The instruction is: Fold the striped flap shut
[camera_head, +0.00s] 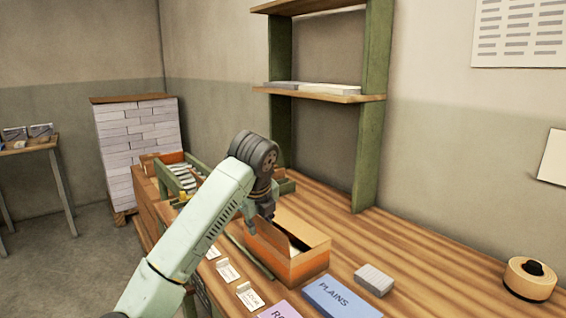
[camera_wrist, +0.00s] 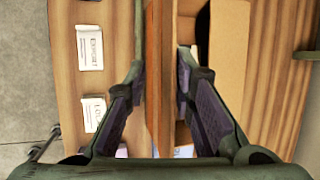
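An orange-brown box (camera_head: 308,264) stands open on the striped wooden table, its pale inside partly visible. An upright brown panel (camera_head: 266,246), which may be the striped flap, stands along the box's left side. In the wrist view a narrow wood-grained panel (camera_wrist: 158,110) runs upright between my fingers; I cannot tell for sure that it is the flap. My gripper (camera_head: 264,217) is over the left side of the box. In the wrist view my gripper (camera_wrist: 163,62) is open, a finger on each side of the panel. The left finger is apart from it; contact on the right is unclear.
Small white cards (camera_head: 227,271) line the table's left edge. A blue "PLAINS" block (camera_head: 341,298), a grey stack (camera_head: 374,280) and a tape roll (camera_head: 530,279) lie right of the box. A green-framed rack (camera_head: 181,178) stands behind my arm. Shelf posts (camera_head: 372,105) rise at the back.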

